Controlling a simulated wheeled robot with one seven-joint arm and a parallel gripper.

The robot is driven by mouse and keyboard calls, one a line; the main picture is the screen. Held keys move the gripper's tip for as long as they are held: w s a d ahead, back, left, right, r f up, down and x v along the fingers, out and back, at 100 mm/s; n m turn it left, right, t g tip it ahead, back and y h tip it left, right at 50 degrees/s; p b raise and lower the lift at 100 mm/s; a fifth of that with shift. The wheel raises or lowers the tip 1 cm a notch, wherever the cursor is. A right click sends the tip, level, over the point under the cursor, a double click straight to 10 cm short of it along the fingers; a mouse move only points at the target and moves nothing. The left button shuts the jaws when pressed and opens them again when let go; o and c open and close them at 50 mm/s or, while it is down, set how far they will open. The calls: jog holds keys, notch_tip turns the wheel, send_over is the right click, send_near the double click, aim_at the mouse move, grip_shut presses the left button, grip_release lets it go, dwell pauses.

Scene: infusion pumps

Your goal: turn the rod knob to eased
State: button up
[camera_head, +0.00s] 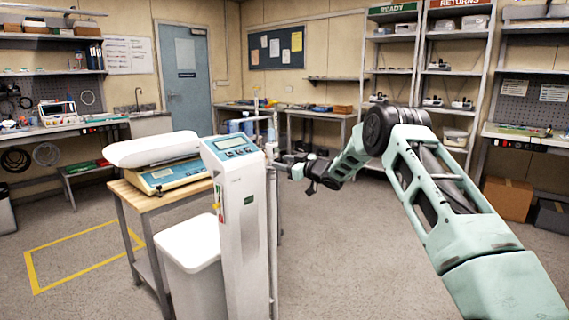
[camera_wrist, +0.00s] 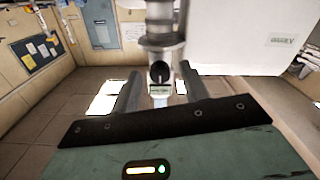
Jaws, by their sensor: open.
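The rod knob (camera_wrist: 159,72) is a small dark round knob on a metal rod fitting (camera_wrist: 160,30), near the top middle of the wrist view. A small pale label (camera_wrist: 159,89) shows just below it; I cannot read its marks or the knob's setting. My gripper (camera_wrist: 160,78) is open, with one finger on each side of the knob in the picture. I cannot tell whether either finger touches it. In the head view, my gripper (camera_head: 284,161) is beside the upright metal rod (camera_head: 273,200), right of the white column (camera_head: 243,220). The knob is too small to make out there.
The white column carries a blue-topped control panel (camera_head: 231,145). A wooden-topped cart (camera_head: 150,198) with a scale (camera_head: 170,177) stands to its left, and a white lidded bin (camera_head: 190,243) in front. Shelves (camera_head: 440,70) line the back right. The floor right of the column is clear.

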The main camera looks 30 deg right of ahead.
grip_shut()
jog(key=shift+b, duration=0.3)
jog(key=shift+f+n+b, duration=0.2)
jog(key=shift+n+b, duration=8.6)
jog(key=shift+n, duration=0.1)
